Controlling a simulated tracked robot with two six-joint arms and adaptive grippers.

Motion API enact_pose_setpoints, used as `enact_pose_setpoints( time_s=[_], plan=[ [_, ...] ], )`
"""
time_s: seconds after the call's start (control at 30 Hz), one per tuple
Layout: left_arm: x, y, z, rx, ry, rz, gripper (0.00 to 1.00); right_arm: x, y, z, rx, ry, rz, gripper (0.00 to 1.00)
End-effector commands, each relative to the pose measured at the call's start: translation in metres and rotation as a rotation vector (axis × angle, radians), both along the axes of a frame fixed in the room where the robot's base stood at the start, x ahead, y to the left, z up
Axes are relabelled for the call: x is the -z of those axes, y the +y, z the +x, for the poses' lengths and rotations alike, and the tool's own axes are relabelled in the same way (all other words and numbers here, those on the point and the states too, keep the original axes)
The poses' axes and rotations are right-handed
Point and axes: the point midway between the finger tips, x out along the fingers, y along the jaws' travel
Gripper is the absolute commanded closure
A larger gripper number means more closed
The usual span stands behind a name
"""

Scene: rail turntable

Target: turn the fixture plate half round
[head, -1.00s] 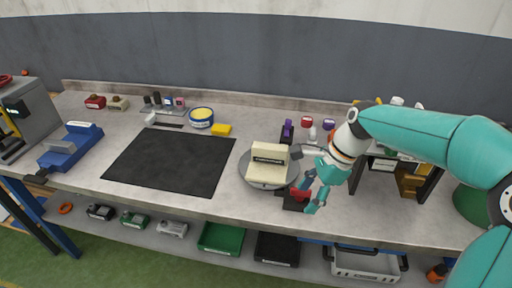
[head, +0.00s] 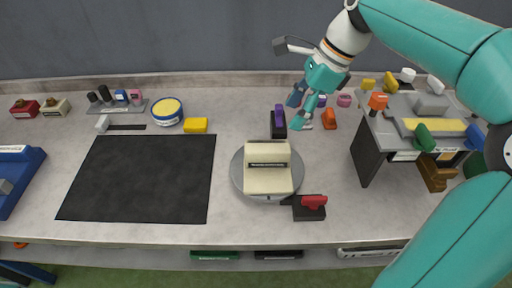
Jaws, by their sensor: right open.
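The fixture plate (head: 240,181) is a grey round disc on the bench, right of the black mat. A cream block (head: 268,181) with a raised back part and a dark label strip sits on it. A purple-handled piece (head: 279,122) stands at the plate's back edge. A red-handled piece (head: 313,202) on a dark base stands at its front right. My right gripper (head: 298,108) is open and empty, behind and right of the plate, with its fingers pointing down near the purple handle. I cannot tell its exact height. My left gripper is not in view.
A black mat (head: 140,178) lies left of the plate. A yellow block (head: 196,125) and a blue round tin (head: 167,112) are behind it. A grey rack (head: 369,153) with coloured items stands at the right. An orange item (head: 329,118) lies near my right gripper.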

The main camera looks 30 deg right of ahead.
Motion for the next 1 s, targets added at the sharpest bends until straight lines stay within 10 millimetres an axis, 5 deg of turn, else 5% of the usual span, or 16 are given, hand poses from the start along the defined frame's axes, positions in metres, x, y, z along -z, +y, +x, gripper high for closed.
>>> enact_pose_setpoints(
  time_s=[0.7, 1.0],
  plan=[
    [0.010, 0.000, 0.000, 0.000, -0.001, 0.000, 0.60, 0.125, 0.046, 0.028, -0.009, 0.005, 0.001, 0.40],
    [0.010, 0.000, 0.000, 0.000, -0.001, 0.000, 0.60, 0.150, 0.055, 0.034, -0.007, 0.003, 0.000, 0.40]
  ],
)
